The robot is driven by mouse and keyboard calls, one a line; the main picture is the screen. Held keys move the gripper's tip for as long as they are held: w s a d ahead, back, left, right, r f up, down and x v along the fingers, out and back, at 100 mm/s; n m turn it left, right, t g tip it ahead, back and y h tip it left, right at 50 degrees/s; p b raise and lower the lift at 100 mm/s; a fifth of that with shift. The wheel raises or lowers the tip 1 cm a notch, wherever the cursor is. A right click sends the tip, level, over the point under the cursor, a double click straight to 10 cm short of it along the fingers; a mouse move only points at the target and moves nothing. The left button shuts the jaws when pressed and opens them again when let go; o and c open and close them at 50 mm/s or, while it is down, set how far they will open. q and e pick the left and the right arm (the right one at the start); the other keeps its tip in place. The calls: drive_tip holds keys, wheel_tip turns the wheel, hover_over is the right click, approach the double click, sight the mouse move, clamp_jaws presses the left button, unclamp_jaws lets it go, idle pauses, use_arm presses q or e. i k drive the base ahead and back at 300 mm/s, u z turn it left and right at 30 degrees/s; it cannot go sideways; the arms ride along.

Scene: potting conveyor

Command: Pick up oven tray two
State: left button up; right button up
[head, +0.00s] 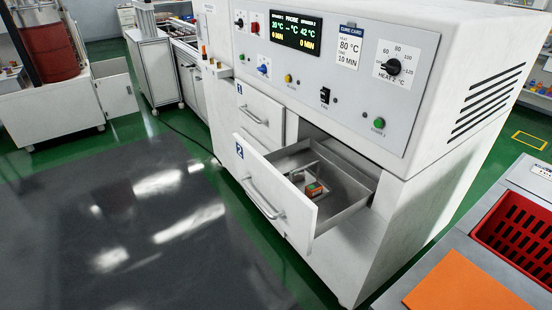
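The white oven (345,85) stands in the middle of the head view. Its lower drawer, marked 2 (270,200), is pulled out, and the upper drawer, marked 1 (258,113), is shut. Inside the open drawer's metal box (347,203) sits a small metal tray (306,177) with a raised wire-like handle. An orange and green block (314,190) lies in or on this small tray; I cannot tell which. No number shows on the small tray. Neither of my grippers is in view.
A dark glossy surface (110,230) fills the lower left. A grey bench at the right holds a red slotted basket (518,235) and an orange sheet (460,285). The oven's control panel (320,70) overhangs the drawers. Green floor (190,125) shows between the furniture.

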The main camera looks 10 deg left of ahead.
sight(310, 177)
drive_tip(key=z, duration=0.05)
drive_tip(key=k, duration=0.5)
drive_tip(key=z, duration=0.9)
drive_tip(key=i, duration=0.75)
drive_tip(key=z, duration=0.1)
